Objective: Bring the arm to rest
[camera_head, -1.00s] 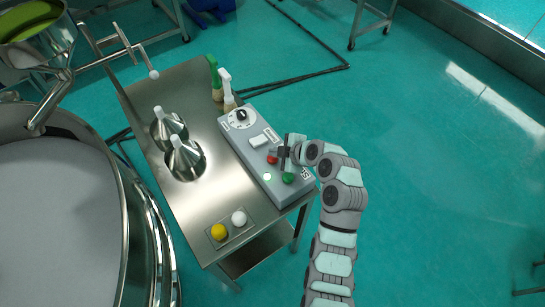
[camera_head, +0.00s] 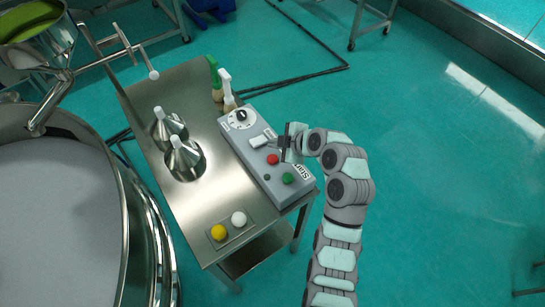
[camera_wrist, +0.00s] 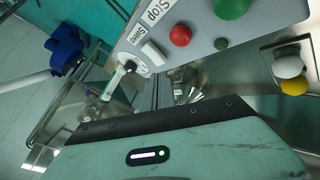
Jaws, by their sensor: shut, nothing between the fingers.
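My gripper (camera_head: 285,142) is shut and empty in the head view. It hovers over the right edge of the grey control box (camera_head: 238,138), near its red button (camera_head: 272,159) and green button (camera_head: 288,178). I cannot tell the exact height above the box. In the wrist view, the gripper body fills the bottom and the fingertips are hard to make out. The box face shows there with the red button (camera_wrist: 180,35), the green button (camera_wrist: 231,8) and labels reading "Stop" and "Speed".
A steel table (camera_head: 190,222) carries the box, two metal funnels (camera_head: 184,156), two brushes (camera_head: 226,90), and a yellow ball (camera_head: 218,232) and white ball (camera_head: 238,218) on a small tray. The large round sieve (camera_head: 60,220) stands left. The floor at right is open.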

